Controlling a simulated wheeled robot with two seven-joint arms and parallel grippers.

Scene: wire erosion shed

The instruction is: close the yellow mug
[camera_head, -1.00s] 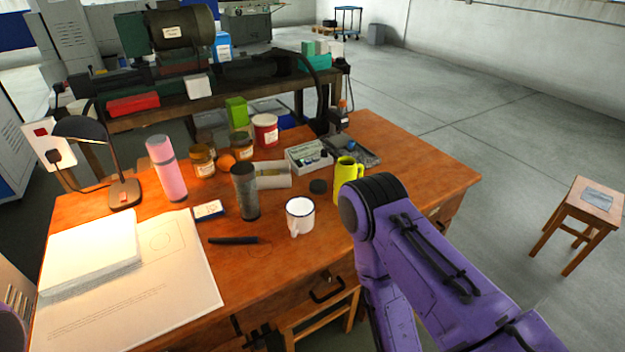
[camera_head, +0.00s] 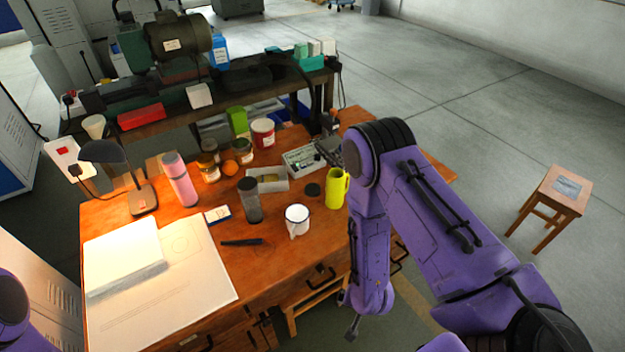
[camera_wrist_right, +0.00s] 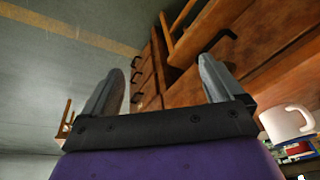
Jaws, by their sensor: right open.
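The yellow mug (camera_head: 336,190) stands upright near the right part of the wooden desk, beside my right arm. A dark round lid (camera_head: 312,189) lies flat on the desk just left of it, apart from the mug. The mug's opening is hard to make out at this size. My right gripper (camera_wrist_right: 160,88) is open and empty, its two fingers apart in the right wrist view. My left gripper is out of view.
A white enamel mug (camera_head: 297,220) stands left of the yellow mug and shows in the wrist view (camera_wrist_right: 286,123). A grey cylinder (camera_head: 250,200), marker (camera_head: 242,242) and open-topped box (camera_head: 303,158) are nearby. Desk drawers (camera_wrist_right: 150,75) face the gripper. A stool (camera_head: 550,195) stands right.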

